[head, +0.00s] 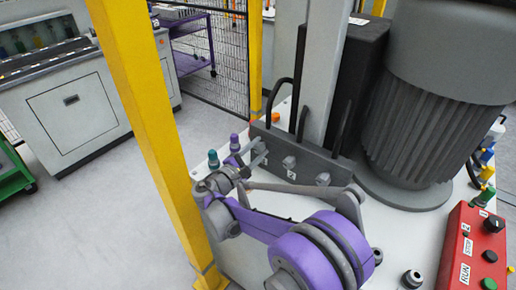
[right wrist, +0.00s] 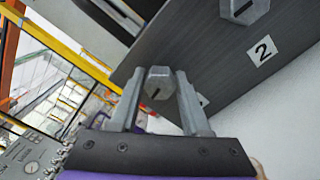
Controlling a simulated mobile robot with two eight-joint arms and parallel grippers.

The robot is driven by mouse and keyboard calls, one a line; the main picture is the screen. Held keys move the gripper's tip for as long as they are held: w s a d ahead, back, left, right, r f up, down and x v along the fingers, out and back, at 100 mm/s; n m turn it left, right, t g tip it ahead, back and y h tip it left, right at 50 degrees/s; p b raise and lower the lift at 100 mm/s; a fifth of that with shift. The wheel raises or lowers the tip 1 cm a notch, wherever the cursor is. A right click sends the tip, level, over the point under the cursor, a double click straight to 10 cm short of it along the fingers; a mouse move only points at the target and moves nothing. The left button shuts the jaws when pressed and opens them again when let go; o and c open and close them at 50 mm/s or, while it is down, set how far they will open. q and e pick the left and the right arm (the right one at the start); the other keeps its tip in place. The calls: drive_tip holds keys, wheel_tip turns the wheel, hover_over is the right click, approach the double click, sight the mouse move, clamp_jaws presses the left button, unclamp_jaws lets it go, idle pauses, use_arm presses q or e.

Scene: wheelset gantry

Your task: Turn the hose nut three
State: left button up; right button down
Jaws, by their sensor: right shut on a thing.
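A dark grey manifold block (head: 305,160) stands on the white base plate, with a row of hex hose nuts on its front face. My right gripper (head: 261,152) is at the leftmost nut in the head view. In the right wrist view its two fingers (right wrist: 160,88) are shut on this grey hex nut (right wrist: 158,82), which has a dark mark on its face. The label beside it is mostly hidden by a finger. The middle nut (head: 289,162) has a label "2" below it. The rightmost nut (head: 322,179) is free; its label is hidden. My left gripper is not in view.
Black hoses (head: 279,98) rise from the block beside a grey post. A large ribbed motor (head: 420,130) stands behind to the right. A yellow post (head: 145,130) stands close to my right arm. A red control box (head: 470,250) is at the lower right.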

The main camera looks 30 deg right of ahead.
drive_tip(key=shift+m, duration=1.1)
drive_tip(key=shift+c, duration=1.8)
unclamp_jaws()
drive_tip(key=v, duration=1.1)
drive_tip(key=shift+p, duration=0.3)
